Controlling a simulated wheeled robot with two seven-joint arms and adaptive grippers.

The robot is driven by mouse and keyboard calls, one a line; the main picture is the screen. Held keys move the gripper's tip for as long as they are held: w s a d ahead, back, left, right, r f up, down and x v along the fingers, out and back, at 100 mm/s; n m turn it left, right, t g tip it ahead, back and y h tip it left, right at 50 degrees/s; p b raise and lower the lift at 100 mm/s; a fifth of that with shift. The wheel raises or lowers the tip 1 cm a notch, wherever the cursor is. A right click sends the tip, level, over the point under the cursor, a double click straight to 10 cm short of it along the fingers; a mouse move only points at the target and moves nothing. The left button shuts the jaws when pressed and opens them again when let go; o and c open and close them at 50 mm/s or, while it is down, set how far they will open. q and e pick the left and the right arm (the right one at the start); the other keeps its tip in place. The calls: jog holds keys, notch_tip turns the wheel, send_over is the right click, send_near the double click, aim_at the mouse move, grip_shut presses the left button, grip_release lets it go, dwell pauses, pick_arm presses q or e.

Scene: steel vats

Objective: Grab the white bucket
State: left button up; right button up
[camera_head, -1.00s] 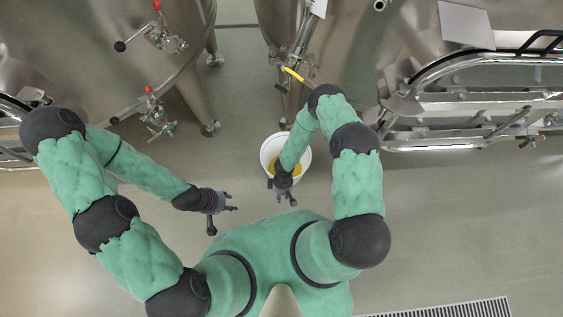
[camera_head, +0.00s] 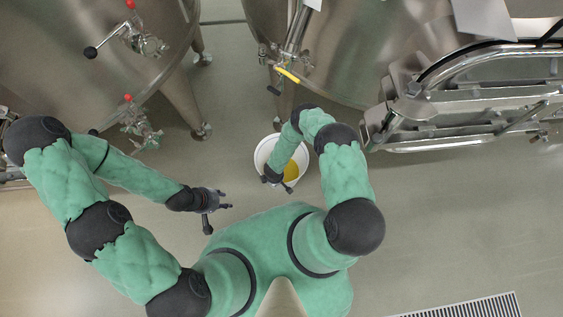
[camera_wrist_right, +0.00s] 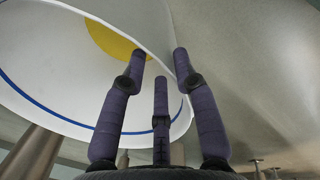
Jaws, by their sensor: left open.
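The white bucket (camera_head: 264,149) stands on the floor in front of the vats, with a yellow patch (camera_head: 291,171) inside it. In the right wrist view the bucket (camera_wrist_right: 50,55) fills the upper left, with a blue line along it. My right gripper (camera_head: 278,184) is at the bucket's near side and partly covers it. In the wrist view its fingers (camera_wrist_right: 160,66) are spread, and the bucket's edge passes behind them. Whether they touch it I cannot tell. My left gripper (camera_head: 222,200) is open and empty, left of the bucket and apart from it.
Steel vats (camera_head: 350,50) on legs stand behind the bucket, with valves and a yellow handle (camera_head: 287,75) close above it. A metal railed frame (camera_head: 470,110) is at the right. A floor grate (camera_head: 465,306) lies at the lower right. The floor right of the bucket is clear.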

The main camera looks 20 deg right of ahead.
jog(key=shift+w+f+b, duration=0.15)
jog(key=shift+f+b, duration=1.65)
jog(key=shift+f, duration=0.9)
grip_shut()
